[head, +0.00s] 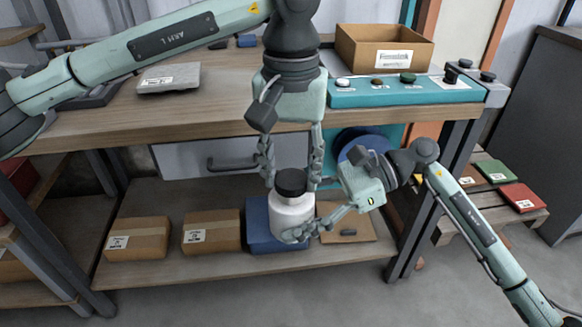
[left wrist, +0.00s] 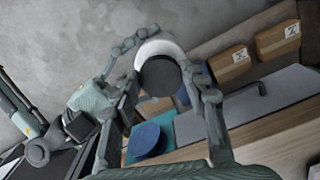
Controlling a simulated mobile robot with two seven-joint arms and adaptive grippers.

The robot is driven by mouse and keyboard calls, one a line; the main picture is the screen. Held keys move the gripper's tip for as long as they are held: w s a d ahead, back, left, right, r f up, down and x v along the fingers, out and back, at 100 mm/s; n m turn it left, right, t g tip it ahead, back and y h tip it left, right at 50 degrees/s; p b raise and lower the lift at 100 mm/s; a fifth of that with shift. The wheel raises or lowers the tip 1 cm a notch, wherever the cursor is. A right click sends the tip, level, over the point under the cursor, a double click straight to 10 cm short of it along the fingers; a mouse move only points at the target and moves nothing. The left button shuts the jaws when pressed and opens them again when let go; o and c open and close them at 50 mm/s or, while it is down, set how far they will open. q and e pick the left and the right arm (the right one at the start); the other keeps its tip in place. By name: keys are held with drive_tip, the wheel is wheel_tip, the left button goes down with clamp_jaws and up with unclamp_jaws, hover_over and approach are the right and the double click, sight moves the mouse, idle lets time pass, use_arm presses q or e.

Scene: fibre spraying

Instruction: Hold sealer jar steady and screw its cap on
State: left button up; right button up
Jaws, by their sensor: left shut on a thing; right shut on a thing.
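The sealer jar (head: 292,217) is a white, upright jar held in the air in front of the bench. Its black cap (head: 291,181) sits on top of the jar's mouth; whether it is threaded cannot be told. My left gripper (head: 291,178) points down from above and is shut on the cap, one finger on each side. The cap (left wrist: 160,76) also shows between its fingers in the left wrist view, with the white jar rim (left wrist: 158,47) behind it. My right gripper (head: 304,234) comes from the right, low down, and is shut on the jar's lower body.
The wooden workbench (head: 210,103) is behind, its front edge close to my left gripper. It carries an open cardboard box (head: 384,48) and a teal button panel (head: 402,96). The lower shelf (head: 200,262) holds cartons (head: 137,239) and a blue bin (head: 257,228).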

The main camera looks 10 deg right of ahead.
use_arm(q)
drive_tip(key=shift+f, duration=0.55)
drive_tip(key=m, duration=0.9)
drive_tip(key=shift+w+a+m, duration=0.1)
drive_tip(key=shift+m, duration=0.3)
drive_tip(key=o, duration=0.7)
drive_tip(key=shift+o, duration=0.2)
